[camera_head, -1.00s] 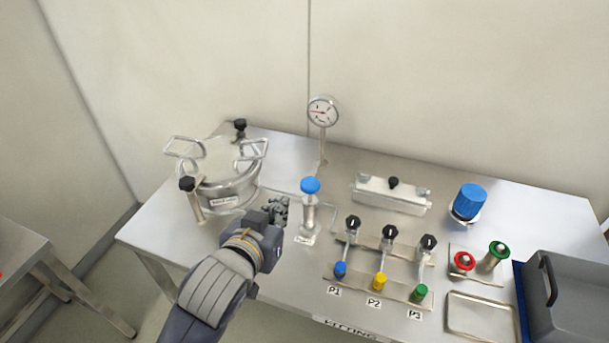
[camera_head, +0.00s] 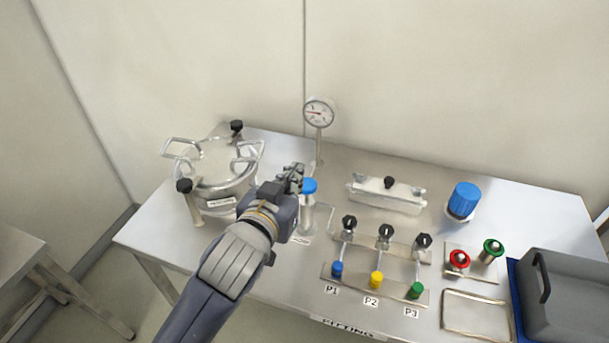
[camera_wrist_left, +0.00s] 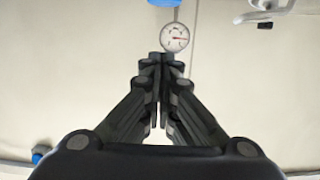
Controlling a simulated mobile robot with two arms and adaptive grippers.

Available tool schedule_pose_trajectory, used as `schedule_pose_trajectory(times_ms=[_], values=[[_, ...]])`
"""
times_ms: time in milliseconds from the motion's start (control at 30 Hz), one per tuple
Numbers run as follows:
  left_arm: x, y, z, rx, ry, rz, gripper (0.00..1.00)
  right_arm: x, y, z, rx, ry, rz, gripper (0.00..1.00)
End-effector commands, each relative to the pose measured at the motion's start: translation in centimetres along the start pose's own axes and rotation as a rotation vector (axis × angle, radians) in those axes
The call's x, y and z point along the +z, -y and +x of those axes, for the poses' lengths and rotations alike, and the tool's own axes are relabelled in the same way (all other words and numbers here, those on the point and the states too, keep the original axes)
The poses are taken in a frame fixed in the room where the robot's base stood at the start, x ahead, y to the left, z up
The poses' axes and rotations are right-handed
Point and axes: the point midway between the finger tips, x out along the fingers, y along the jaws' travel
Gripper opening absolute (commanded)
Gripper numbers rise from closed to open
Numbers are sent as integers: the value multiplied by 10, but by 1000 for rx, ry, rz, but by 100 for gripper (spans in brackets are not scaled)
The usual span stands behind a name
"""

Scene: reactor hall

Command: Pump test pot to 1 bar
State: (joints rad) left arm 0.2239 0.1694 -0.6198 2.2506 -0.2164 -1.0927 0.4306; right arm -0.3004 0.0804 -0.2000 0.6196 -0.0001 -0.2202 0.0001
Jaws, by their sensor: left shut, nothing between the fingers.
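The test pot (camera_head: 216,170) is a silver lidded vessel with wire handles and black clamp knobs at the left of the steel table. The pump (camera_head: 308,212) is a small upright cylinder with a blue knob (camera_head: 309,186) on top. A round pressure gauge (camera_head: 319,112) stands on a post behind it, and also shows in the left wrist view (camera_wrist_left: 175,37); its reading is too small to tell. My left gripper (camera_head: 295,172) is shut and empty, at the height of the blue knob and just left of it. I cannot tell whether they touch. My right gripper is not in view.
Black-topped valves (camera_head: 386,232) with blue, yellow and green ends, labelled P1 to P3, stand right of the pump. Behind are a silver block (camera_head: 388,197) and a blue-capped part (camera_head: 464,199). Red and green knobs, a shallow tray (camera_head: 478,332) and a grey bin (camera_head: 575,285) fill the right.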

Motion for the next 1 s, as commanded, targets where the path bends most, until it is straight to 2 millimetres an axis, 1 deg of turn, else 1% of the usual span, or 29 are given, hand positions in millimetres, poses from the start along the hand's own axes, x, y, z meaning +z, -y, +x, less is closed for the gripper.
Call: schedule_pose_trajectory(times_ms=[33,100,400,500,633,800,1000], values=[[-3,0,9,-1,0,2,0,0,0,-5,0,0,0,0],[-3,0,21,-1,1,1,0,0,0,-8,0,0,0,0],[-2,0,67,0,0,1,0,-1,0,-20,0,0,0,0],[18,0,70,0,7,2,0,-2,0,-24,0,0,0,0],[31,0,73,0,3,0,0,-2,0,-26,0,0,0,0],[38,0,75,1,0,0,0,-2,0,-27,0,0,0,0],[39,0,75,1,0,0,0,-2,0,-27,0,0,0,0]])
